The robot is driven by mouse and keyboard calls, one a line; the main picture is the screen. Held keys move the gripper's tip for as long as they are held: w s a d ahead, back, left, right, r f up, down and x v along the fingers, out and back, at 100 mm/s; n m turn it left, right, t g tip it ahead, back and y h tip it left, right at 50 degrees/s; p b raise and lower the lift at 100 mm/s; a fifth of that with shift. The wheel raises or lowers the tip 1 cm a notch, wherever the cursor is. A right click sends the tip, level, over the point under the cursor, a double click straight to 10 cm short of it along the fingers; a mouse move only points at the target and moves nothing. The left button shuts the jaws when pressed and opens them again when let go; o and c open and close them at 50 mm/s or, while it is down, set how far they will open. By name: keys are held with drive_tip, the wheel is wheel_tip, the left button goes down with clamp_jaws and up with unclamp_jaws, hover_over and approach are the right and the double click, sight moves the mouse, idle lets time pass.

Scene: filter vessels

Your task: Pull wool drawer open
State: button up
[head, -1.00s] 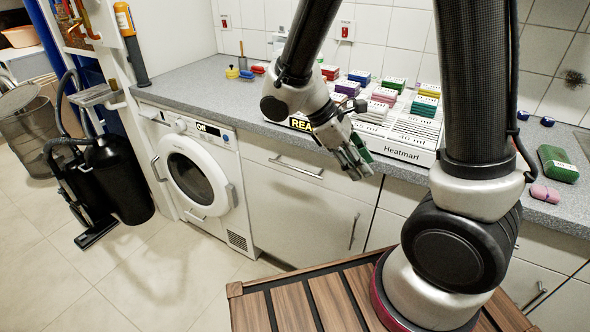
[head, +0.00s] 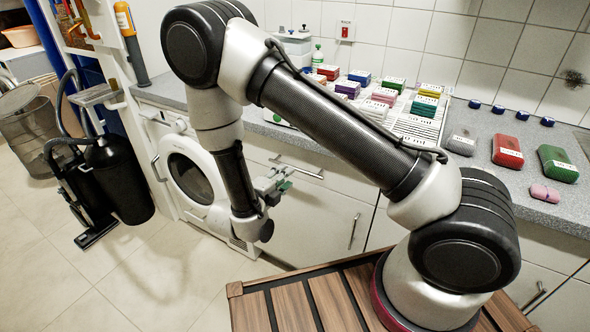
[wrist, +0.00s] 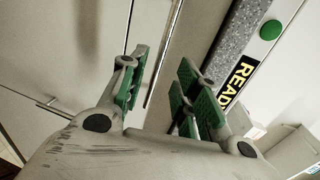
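The drawer (head: 262,158) is the white front under the worktop, beside the washing machine, and appears closed. Its horizontal metal bar handle (head: 298,167) shows in the head view. My gripper (head: 284,183) is in front of the drawer, near the handle's left part. In the wrist view my gripper (wrist: 165,88) has its green-padded fingers spread, with nothing held. A long dark and metallic bar, likely the handle (wrist: 166,50), runs in the gap between the fingers, beyond the tips. I cannot tell how far it is from them.
The worktop edge (wrist: 232,40) and a READY sign (wrist: 238,78) lie right of the fingers. A washing machine (head: 190,175) stands left of the drawer. A cupboard door with a vertical handle (head: 354,231) is below. Coloured packs (head: 359,77) sit on the worktop.

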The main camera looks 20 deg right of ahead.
drive_tip(key=x, duration=0.7)
drive_tip(key=shift+w+d+f, duration=0.1)
drive_tip(key=shift+w+d, duration=0.05)
drive_tip(key=shift+d, duration=0.1)
clamp_jaws()
